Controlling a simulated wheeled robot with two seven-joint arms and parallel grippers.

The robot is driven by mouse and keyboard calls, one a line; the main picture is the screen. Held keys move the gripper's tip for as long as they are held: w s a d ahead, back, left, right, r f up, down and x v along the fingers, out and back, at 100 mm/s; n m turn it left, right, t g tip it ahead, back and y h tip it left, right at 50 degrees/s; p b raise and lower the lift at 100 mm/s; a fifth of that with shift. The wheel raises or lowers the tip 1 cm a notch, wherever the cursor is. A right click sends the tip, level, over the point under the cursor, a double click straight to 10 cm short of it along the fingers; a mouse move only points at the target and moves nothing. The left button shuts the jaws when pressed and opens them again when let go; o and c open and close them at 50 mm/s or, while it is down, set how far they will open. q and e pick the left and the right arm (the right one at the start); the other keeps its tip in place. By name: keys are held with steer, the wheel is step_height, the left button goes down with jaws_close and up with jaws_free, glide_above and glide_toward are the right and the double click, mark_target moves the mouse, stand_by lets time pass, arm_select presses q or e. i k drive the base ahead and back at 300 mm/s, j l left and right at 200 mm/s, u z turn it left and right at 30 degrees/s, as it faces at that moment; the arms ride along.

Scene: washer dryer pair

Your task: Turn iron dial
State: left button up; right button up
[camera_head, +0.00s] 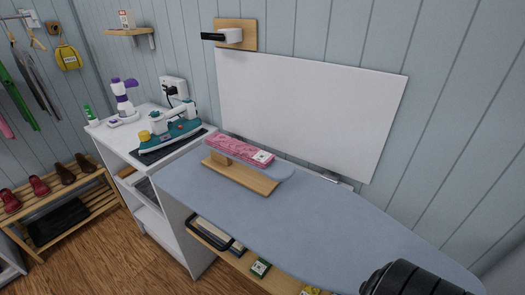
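The iron (180,131) is teal and white and stands on a dark mat (150,157) on top of the white cabinet (113,140), left of the ironing board. A small yellow round knob (144,135) shows at the iron's left end; it looks like the dial, but its markings and setting are too small to read. Neither of my grippers is in view, so nothing is shown touching the iron.
The blue-grey ironing board (330,225) fills the middle, bearing a small wooden-based sleeve board (240,173) with folded pink cloth (238,151). A purple-white steamer (123,96) stands left of the iron. A wall outlet (174,90) is behind it. A black ribbed part intrudes at bottom right.

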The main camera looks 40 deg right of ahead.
mark_target(153, 114)
steer(key=u, duration=0.55)
steer(key=i+u, duration=0.1)
steer(key=u, duration=0.4)
steer(key=i+u, duration=0.1)
steer(key=u, duration=1)
steer(key=i+u, duration=0.1)
steer(key=u, duration=0.4)
steer(key=l+u, duration=0.15)
steer(key=u, duration=0.4)
steer(key=i+l+u, duration=0.1)
steer(key=u, duration=0.4)
steer(key=l+u, duration=0.1)
steer(key=u, duration=0.45)
steer(key=l+z, duration=0.3)
steer(key=l, duration=0.5)
steer(key=i+l+z, duration=0.1)
steer(key=l+z, duration=0.25)
steer(key=l, duration=0.4)
steer(key=l+u, duration=0.15)
steer(key=l, duration=0.6)
steer(key=z, duration=0.4)
steer(key=l+z, duration=0.1)
steer(key=z, duration=0.65)
steer(key=l+z, duration=0.1)
steer(key=z, duration=0.25)
